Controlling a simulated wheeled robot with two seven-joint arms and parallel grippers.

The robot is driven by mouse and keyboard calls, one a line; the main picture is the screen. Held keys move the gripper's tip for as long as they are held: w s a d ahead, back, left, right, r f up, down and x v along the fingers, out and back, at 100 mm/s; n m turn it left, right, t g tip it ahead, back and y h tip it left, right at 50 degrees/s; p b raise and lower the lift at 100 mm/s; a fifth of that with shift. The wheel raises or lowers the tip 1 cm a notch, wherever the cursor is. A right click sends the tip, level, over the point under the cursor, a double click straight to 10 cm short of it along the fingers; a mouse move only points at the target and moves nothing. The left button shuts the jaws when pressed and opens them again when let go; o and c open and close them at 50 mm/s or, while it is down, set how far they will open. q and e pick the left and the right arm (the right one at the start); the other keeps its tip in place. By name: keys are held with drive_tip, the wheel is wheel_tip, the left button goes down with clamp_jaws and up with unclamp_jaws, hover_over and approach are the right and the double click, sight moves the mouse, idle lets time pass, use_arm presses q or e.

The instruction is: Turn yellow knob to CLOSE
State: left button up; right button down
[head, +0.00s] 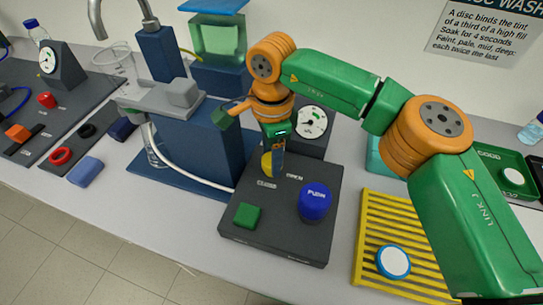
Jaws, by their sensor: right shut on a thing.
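The yellow knob (266,165) stands near the back left of a dark control panel (285,238). My right gripper (277,150) reaches down over it and is shut on the knob, hiding part of it. Small white labels (267,184) lie in front of the knob, too small to read surely. The knob's exact angle is hard to tell. My left gripper is not in view.
A yellow rack (375,235) with a blue-rimmed disc (393,262) is at the right.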

drive_tip(key=m+b, duration=0.1)
drive_tip(key=m, duration=0.5)
drive_tip(key=shift+m, duration=0.3)
drive_tip(key=m+b, duration=0.1)
drive_tip(key=m, duration=0.4)
drive_tip(key=shift+m, duration=0.4)
drive_tip(key=shift+c, duration=1.3)
unclamp_jaws()
drive_tip(key=shift+r, duration=0.1)
wheel_tip(320, 180, up, 7)
